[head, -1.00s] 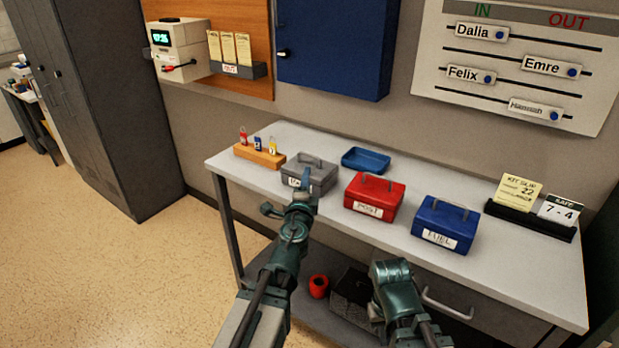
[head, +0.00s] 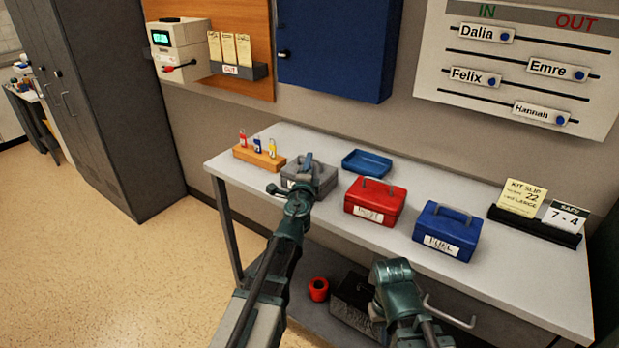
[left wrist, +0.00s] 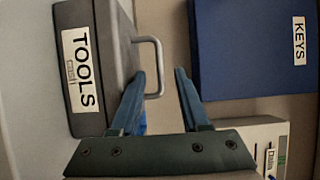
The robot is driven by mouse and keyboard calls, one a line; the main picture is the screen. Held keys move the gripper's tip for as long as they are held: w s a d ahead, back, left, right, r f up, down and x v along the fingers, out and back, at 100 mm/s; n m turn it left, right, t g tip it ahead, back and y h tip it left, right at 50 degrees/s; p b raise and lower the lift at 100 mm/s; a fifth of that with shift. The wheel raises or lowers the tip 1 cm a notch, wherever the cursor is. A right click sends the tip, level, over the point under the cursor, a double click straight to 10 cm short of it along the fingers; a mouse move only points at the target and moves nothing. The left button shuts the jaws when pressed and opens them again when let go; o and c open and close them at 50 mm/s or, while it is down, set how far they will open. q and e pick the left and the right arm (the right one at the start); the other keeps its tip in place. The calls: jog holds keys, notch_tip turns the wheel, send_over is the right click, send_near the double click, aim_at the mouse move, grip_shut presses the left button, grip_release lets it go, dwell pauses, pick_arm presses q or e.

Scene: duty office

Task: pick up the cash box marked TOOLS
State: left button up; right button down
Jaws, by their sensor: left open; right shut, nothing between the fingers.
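The grey cash box (head: 325,178) stands on the bench, partly hidden behind my left gripper (head: 306,162). In the left wrist view the box (left wrist: 118,30) carries a white TOOLS label (left wrist: 80,68) and a grey wire handle (left wrist: 160,65). There my left gripper (left wrist: 160,82) is open, and the outer bar of the handle shows between its fingertips. I cannot tell the depth between fingers and handle, and nothing is gripped. My right gripper (head: 391,270) is shut and empty, low in front of the bench.
A red box (head: 374,200) and a blue FUEL box (head: 446,230) stand right of the grey one. A blue tray (head: 367,161) lies behind, and a wooden block with padlocks (head: 258,158) is at left. A blue KEYS cabinet (head: 333,50) hangs above.

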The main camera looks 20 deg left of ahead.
pick_arm(q)
jog(key=w, duration=0.2)
jog(key=w+a, duration=0.1)
jog(key=w, duration=0.1)
jog(key=shift+w+f, duration=0.1)
jog(key=shift+w, duration=0.1)
jog(key=shift+s, duration=0.15)
grip_shut()
dwell(1.0)
